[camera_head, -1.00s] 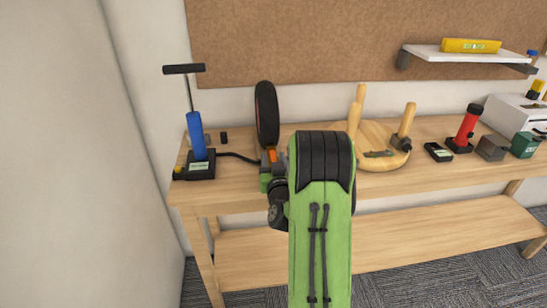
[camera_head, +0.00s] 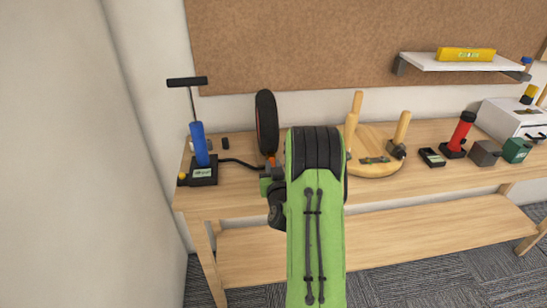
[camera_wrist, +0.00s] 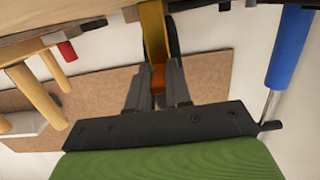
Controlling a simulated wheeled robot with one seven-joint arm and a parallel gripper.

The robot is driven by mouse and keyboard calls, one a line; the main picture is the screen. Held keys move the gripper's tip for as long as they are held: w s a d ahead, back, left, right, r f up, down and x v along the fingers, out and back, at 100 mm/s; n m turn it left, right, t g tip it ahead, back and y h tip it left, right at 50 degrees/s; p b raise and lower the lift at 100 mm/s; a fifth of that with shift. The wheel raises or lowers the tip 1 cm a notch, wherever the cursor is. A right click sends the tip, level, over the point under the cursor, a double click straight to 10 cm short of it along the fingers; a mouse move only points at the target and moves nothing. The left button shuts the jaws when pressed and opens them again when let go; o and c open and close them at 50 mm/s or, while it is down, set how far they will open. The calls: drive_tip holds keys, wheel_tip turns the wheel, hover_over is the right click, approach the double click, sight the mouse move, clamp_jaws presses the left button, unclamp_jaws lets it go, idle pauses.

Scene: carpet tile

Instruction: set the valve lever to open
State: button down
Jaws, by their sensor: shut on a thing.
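The orange valve lever (camera_wrist: 158,78) shows between my gripper's fingers in the wrist view. My gripper (camera_wrist: 158,86) is shut on it. In the head view only a small orange bit of the lever (camera_head: 271,160) shows, below the black-tyred wheel (camera_head: 267,120) standing upright on the bench. My green arm hides most of the gripper and lever there. A black hose (camera_head: 238,162) runs from the blue pump (camera_head: 200,146) toward this spot. Whether the lever is at open or closed cannot be told.
The wooden bench (camera_head: 240,190) stands against the wall. Right of my arm are a round wooden stool (camera_head: 375,168), legs up, a red cylinder (camera_head: 462,131) and small boxes. A shelf (camera_head: 455,63) hangs above. The pump stands close on the left.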

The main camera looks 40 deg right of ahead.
sight(272, 158)
drive_tip(key=r+g+p, duration=0.1)
drive_tip(key=p, duration=0.3)
drive_tip(key=shift+r+y+p, duration=0.3)
drive_tip(key=shift+r+p, duration=0.05)
drive_tip(key=shift+p, duration=0.05)
drive_tip(key=g+p, duration=0.1)
drive_tip(key=p, duration=0.3)
drive_tip(key=y+p, duration=0.1)
drive_tip(key=p, duration=0.3)
drive_tip(key=shift+r+g, duration=0.3)
drive_tip(key=shift+g, duration=0.1)
drive_tip(key=g+p, duration=0.1)
drive_tip(key=p, duration=0.1)
drive_tip(key=y+p, duration=0.1)
drive_tip(key=p, duration=0.2)
drive_tip(key=shift+w+d+r+g, duration=0.2)
drive_tip(key=shift+r+g, duration=0.1)
drive_tip(key=shift+g, duration=0.1)
drive_tip(key=g+y+p, duration=0.2)
drive_tip(key=g, duration=0.1)
drive_tip(key=w+r+g+y+p, duration=0.1)
drive_tip(key=shift+d, duration=0.35)
drive_tip(key=shift+w+r, duration=0.1)
drive_tip(key=c, duration=1)
unclamp_jaws()
drive_tip(key=shift+g+y, duration=0.3)
drive_tip(key=shift+c, duration=0.2)
drive_tip(key=v, duration=1.5)
drive_tip(key=shift+r+b, duration=0.2)
drive_tip(key=shift+b, duration=0.25)
